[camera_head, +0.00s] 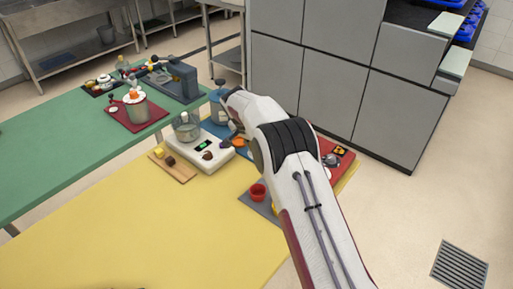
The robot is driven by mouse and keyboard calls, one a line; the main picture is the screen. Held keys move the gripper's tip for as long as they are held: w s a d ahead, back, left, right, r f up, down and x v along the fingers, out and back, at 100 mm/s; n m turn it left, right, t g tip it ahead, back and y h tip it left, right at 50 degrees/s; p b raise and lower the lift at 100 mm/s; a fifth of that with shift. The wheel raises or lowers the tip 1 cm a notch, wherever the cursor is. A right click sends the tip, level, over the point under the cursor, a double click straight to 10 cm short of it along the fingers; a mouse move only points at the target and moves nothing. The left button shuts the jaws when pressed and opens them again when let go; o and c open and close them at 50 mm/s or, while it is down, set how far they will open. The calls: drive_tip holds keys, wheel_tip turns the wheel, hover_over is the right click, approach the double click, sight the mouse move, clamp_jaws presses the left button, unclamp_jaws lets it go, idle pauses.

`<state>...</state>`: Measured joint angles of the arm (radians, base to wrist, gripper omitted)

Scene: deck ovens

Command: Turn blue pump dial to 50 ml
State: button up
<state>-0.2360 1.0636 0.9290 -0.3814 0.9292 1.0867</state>
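A blue container with a dark top (217,103) stands on the far side of the yellow table, partly hidden by my arm. It looks like the blue pump, but its dial and markings are too small to make out. The far end of my arm is close beside it on the right in the picture; touching or apart cannot be told. My gripper's fingers cannot be made out behind my arm.
A white scale (200,155) with a metal pot (186,127) stands left of the arm. A wooden board (178,169), a red cup (258,192) on a grey mat and a red tray (337,150) lie nearby. The yellow table's (130,235) near left is clear.

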drive_tip(key=shift+f+m, duration=0.1)
drive_tip(key=shift+m, duration=0.2)
drive_tip(key=o, duration=1.1)
drive_tip(key=shift+a+r, duration=0.1)
drive_tip(key=shift+r, duration=0.15)
drive_tip(key=shift+v, duration=0.9)
drive_tip(key=shift+s+a+r, duration=0.1)
drive_tip(key=shift+s+a, duration=1.2)
drive_tip(key=shift+s, duration=0.3)
drive_tip(key=shift+s+a+r, duration=0.15)
drive_tip(key=shift+s+a, duration=1.15)
drive_tip(key=shift+s, duration=0.3)
drive_tip(key=shift+s+a+r, duration=0.1)
drive_tip(key=shift+s+a, duration=1.25)
drive_tip(key=shift+s, duration=0.25)
